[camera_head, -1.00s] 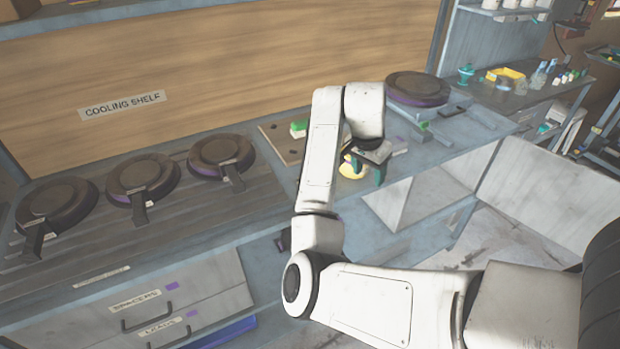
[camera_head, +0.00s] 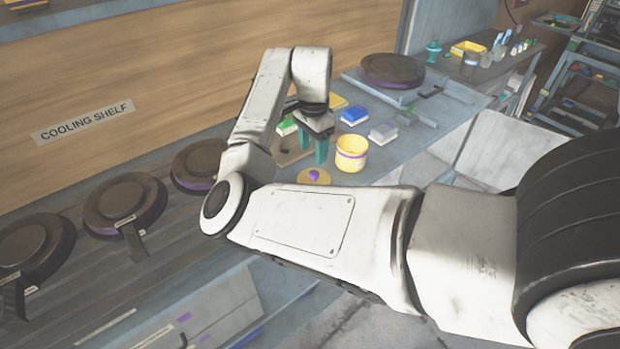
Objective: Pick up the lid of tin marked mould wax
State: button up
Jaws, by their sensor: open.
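A yellow lid with a purple knob (camera_head: 314,177) lies on the bench, partly hidden by my forearm. A yellow tin with a purple band (camera_head: 351,154) stands just right of it, apart from it; no lettering can be read on it. My gripper (camera_head: 314,153) points down with its green fingers apart and empty. In the picture it is just above and behind the lid's knob; the exact gap cannot be told.
A green block (camera_head: 287,127), a blue block (camera_head: 354,115) and a pale block with purple (camera_head: 383,131) stand around the gripper. Round dark plates (camera_head: 125,200) fill the cooling shelf at left. Another dark plate (camera_head: 392,70) lies behind at right.

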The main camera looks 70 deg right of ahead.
aim_at(314, 172)
jog(key=shift+f, duration=0.95)
jog(key=shift+s+f+p, duration=0.2)
jog(key=shift+f+p, duration=0.45)
jog(key=shift+f, duration=2.1)
grip_shut()
jog(key=shift+r, duration=0.1)
